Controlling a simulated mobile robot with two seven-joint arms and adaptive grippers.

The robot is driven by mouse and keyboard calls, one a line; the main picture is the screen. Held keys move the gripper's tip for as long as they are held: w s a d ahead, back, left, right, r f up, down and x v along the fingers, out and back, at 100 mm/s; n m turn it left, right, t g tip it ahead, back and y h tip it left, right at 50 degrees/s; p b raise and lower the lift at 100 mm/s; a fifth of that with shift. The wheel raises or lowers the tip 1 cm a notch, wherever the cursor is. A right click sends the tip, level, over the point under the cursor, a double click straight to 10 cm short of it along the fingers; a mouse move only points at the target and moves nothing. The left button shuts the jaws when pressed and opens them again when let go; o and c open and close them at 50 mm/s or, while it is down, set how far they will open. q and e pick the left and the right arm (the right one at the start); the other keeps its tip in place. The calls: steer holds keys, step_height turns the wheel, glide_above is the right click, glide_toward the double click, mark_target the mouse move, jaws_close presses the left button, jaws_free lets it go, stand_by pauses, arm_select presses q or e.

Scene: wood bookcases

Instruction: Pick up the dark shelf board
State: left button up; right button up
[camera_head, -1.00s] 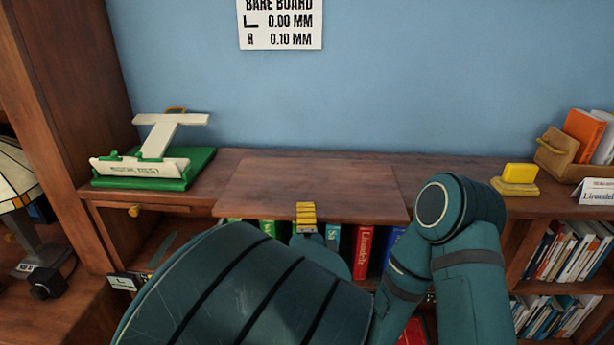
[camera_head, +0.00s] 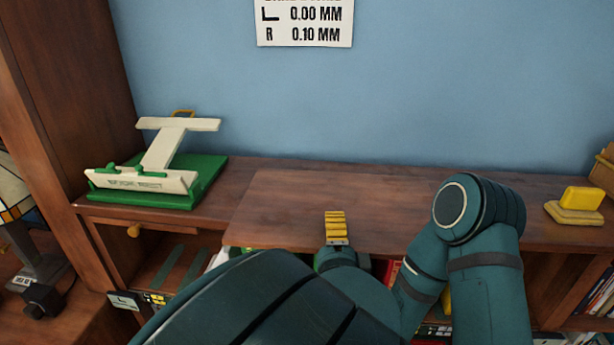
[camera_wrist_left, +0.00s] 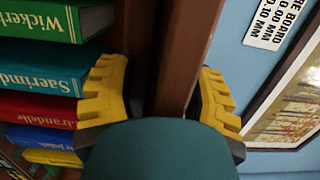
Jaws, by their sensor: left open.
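The dark shelf board (camera_head: 285,205) is a flat brown panel lying on the bookcase top, its front edge toward me. My left gripper (camera_head: 335,226) is at the middle of that edge, with one yellow finger showing above the board; the other is hidden beneath it. In the left wrist view the board (camera_wrist_left: 180,50) shows edge-on between the two spread yellow fingers of my left gripper (camera_wrist_left: 162,92). The jaws are open around it; a gap shows beside the left finger, and contact at the right finger is unclear. My right gripper is not in view.
A green-based stand with a cream top (camera_head: 170,165) is left of the board. A yellow block (camera_head: 577,205) is to its right. Books, including a teal one (camera_wrist_left: 45,72), fill the shelf below. A sign (camera_head: 305,20) hangs on the blue wall.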

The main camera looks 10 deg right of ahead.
arm_select(q)
steer(key=shift+s, duration=0.2)
steer(key=shift+c, duration=1)
jaws_close()
steer(key=shift+w+r, duration=0.1)
steer(key=shift+r, duration=0.05)
steer(key=shift+r, duration=0.1)
